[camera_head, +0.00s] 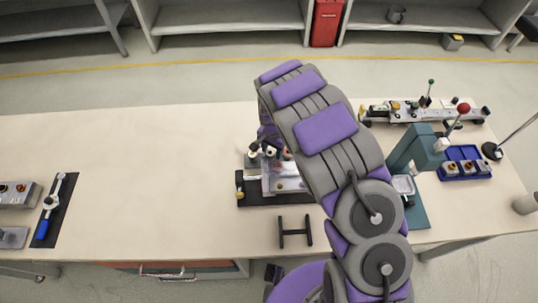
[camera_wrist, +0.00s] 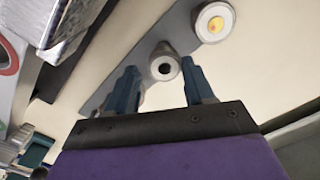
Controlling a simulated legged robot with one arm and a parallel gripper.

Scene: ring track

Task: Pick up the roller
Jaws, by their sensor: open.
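In the wrist view my gripper (camera_wrist: 160,75) is open, with its two teal fingers apart. A short grey cylinder with a dark round hole (camera_wrist: 164,66), which looks like the roller, stands between the fingertips on a grey plate (camera_wrist: 183,36). I cannot tell whether either finger touches it. A white round piece with a yellow centre (camera_wrist: 214,22) sits farther along the plate, beyond the right finger. In the head view my arm hides most of the gripper and much of the fixture (camera_head: 285,180) on its dark mat.
The fixture stands on a pale table (camera_head: 150,150). A dark H-shaped stand (camera_head: 295,232) lies in front. A teal press (camera_head: 415,150), a blue tray (camera_head: 465,162) and a long rail assembly (camera_head: 425,112) are at right. The table's left middle is clear.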

